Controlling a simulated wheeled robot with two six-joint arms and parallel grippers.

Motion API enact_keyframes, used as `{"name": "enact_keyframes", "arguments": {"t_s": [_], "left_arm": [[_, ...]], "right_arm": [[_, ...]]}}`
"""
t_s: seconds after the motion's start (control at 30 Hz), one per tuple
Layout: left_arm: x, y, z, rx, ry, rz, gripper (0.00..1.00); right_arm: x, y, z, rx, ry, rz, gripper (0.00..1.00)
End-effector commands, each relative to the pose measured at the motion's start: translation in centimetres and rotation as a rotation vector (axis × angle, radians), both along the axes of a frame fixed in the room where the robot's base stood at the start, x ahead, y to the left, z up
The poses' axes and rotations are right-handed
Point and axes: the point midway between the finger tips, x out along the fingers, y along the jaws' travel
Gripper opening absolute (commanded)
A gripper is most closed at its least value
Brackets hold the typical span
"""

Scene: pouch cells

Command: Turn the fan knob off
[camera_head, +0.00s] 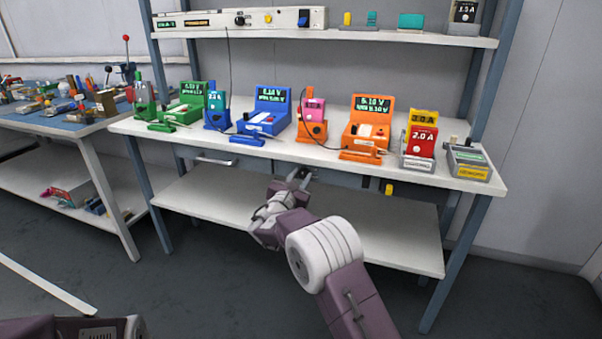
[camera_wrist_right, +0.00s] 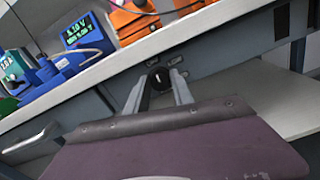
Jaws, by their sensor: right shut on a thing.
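A black round knob (camera_wrist_right: 160,78) with a pale line on its face sits on the grey panel below the bench top, in the right wrist view. My right gripper (camera_wrist_right: 158,80) is shut on it, with one finger on either side. In the head view my right gripper (camera_head: 299,174) is at the bench's front edge, and the knob is hidden there. The knob's pale line looks near upright in the wrist view; I cannot read any label. Only a purple piece of my left arm shows at the lower left of the head view.
The workbench (camera_head: 283,150) holds a row of coloured meters, among them a blue one (camera_head: 265,112) and an orange one (camera_head: 368,124). A lower shelf (camera_head: 385,225) lies under the arm. A drawer handle (camera_wrist_right: 30,138) is left of the knob. A top shelf holds a long white unit (camera_head: 240,21).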

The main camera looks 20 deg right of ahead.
Motion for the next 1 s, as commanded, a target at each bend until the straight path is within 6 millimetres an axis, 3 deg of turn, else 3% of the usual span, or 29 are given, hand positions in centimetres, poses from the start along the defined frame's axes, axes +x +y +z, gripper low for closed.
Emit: {"name": "enact_keyframes", "arguments": {"t_s": [0.7, 0.73, 0.8, 1.0], "left_arm": [[0.01, 0.00, 0.72, 0.000, 0.000, 0.000, 0.00], [0.01, 0.00, 0.72, 0.000, 0.000, 0.000, 0.00], [0.01, 0.00, 0.72, 0.000, 0.000, 0.000, 0.00], [-0.01, 0.00, 0.74, 0.000, 0.000, 0.000, 0.00]], "right_arm": [[-0.03, 0.03, -0.33, -0.058, 0.046, 0.000, 0.00], [-0.03, 0.03, -0.34, -0.058, 0.046, 0.000, 0.31], [-0.02, 0.03, -0.29, -0.058, 0.045, 0.000, 0.51], [0.00, 0.02, -0.15, -0.059, 0.042, 0.000, 0.51]]}}
